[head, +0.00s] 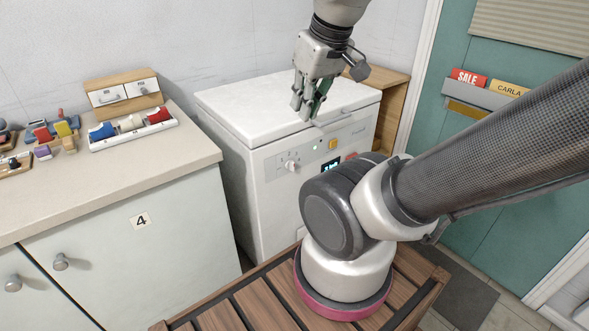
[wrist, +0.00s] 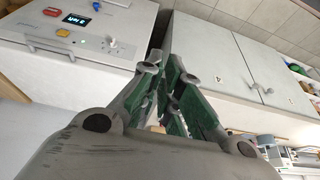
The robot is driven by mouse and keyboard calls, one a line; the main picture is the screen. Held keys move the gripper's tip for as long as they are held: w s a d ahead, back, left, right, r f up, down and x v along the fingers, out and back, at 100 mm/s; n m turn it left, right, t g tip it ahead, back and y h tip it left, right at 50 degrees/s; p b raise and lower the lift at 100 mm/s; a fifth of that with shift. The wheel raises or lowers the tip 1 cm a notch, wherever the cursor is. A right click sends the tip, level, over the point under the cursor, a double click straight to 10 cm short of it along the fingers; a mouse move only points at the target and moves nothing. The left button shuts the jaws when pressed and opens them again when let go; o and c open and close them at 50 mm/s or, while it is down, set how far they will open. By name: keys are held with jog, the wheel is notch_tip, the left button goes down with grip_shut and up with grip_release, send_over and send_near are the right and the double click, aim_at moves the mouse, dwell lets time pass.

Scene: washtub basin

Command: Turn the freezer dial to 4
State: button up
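The white freezer (head: 228,110) stands against the wall with its lid closed. Its dial (head: 291,166) is a small pale knob on the left of the front panel. The dial also shows in the wrist view (wrist: 113,44), at the panel's near end. The numbers around it are too small to read, so its setting cannot be told. My gripper (head: 306,112) hangs above the freezer's front edge, above the dial and apart from it. Its green-padded fingers (wrist: 175,92) come close together in the wrist view, with nothing seen held; whether they meet is unclear.
The panel also has a yellow button (head: 332,144), a lit display (head: 331,164) and a red button (head: 351,156). A counter (head: 185,148) with small coloured items stands to the left, its cabinet marked 4. A wooden cabinet (head: 391,100) stands right of the freezer. My arm crosses the right side.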

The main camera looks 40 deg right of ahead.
aim_at(294, 164)
jog(key=o, duration=0.3)
jog(key=shift+s+d+f, duration=0.1)
jog(key=shift+d, duration=0.25)
jog(key=shift+o, duration=0.4)
jog(key=d+f+m+g, duration=0.3)
jog(key=d+f+g, duration=0.1)
jog(key=f, duration=0.4)
jog(key=shift+s+d+m, duration=0.2)
jog(key=shift+d+m, duration=0.2)
jog(key=shift+d, duration=0.2)
jog(key=w+a+f+m+t+y, duration=0.2)
jog(key=f+m+y, duration=0.55)
jog(key=f, duration=0.25)
jog(key=w+a+f+m+t+y, duration=0.25)
jog(key=f+m+y, duration=0.35)
jog(key=f+m, duration=0.4)
jog(key=w+d+f+m+t+h, duration=0.8)
jog(key=w+d+f+m+t, duration=0.1)
jog(key=w+f+m+t, duration=0.25)
jog(key=w+d+m+t+h, duration=0.25)
jog(key=w+d+h, duration=0.3)
jog(key=d, duration=0.35)
jog(key=shift+m+g, duration=0.35)
jog(key=w, duration=0.6)
jog(key=shift+w+a+r, duration=0.1)
jog(key=shift+w+r, duration=0.1)
jog(key=shift+w, duration=0.5)
grip_shut()
